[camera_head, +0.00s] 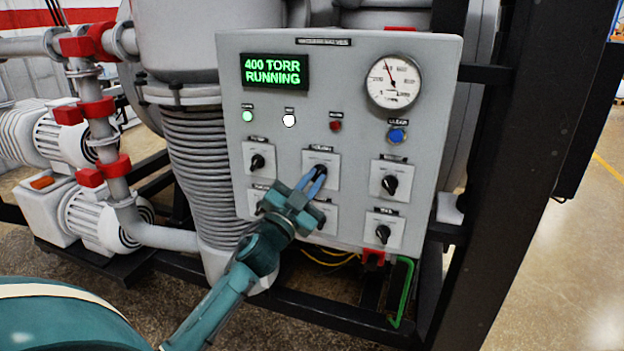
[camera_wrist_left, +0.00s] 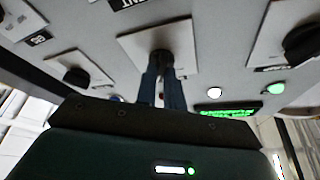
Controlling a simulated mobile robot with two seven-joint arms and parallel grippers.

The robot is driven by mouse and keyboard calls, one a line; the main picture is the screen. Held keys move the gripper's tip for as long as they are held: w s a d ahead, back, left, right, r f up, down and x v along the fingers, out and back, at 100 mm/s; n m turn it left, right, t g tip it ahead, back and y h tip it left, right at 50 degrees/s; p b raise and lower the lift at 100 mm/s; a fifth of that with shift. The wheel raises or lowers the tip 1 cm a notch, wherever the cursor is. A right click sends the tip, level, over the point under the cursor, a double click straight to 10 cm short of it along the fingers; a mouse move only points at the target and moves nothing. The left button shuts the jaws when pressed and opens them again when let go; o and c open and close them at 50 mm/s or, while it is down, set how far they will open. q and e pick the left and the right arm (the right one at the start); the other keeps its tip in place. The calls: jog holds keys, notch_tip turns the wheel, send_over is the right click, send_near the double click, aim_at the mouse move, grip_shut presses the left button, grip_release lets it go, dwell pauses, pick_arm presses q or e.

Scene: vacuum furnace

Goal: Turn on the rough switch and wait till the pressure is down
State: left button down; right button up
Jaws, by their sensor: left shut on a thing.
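The grey control panel (camera_head: 350,60) has several black rotary switches on white plates. My left gripper (camera_head: 316,178) is shut on the upper middle switch, whose plate (camera_head: 328,160) has a label too blurred to read surely. In the left wrist view the fingers (camera_wrist_left: 161,80) close around this black knob (camera_wrist_left: 160,58). The green display (camera_head: 273,71) reads "400 TORR RUNNING". The round pressure gauge (camera_head: 393,84) has a red needle pointing up, slightly left. My right gripper is not in view.
Other switches sit close by: upper left (camera_head: 257,161), upper right (camera_head: 389,185) and lower right (camera_head: 383,233). My left gripper partly covers the lower ones. Above are a green lamp (camera_head: 247,116), white lamp (camera_head: 289,120), red lamp (camera_head: 335,126) and blue button (camera_head: 397,136). A black frame post (camera_head: 520,150) stands right.

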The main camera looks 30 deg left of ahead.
pick_arm(q)
jog(key=shift+r, duration=0.15)
jog(key=c, duration=1.5)
grip_release()
jog(key=b+v, duration=0.3)
jog(key=v, duration=1)
jog(key=shift+a, duration=0.1)
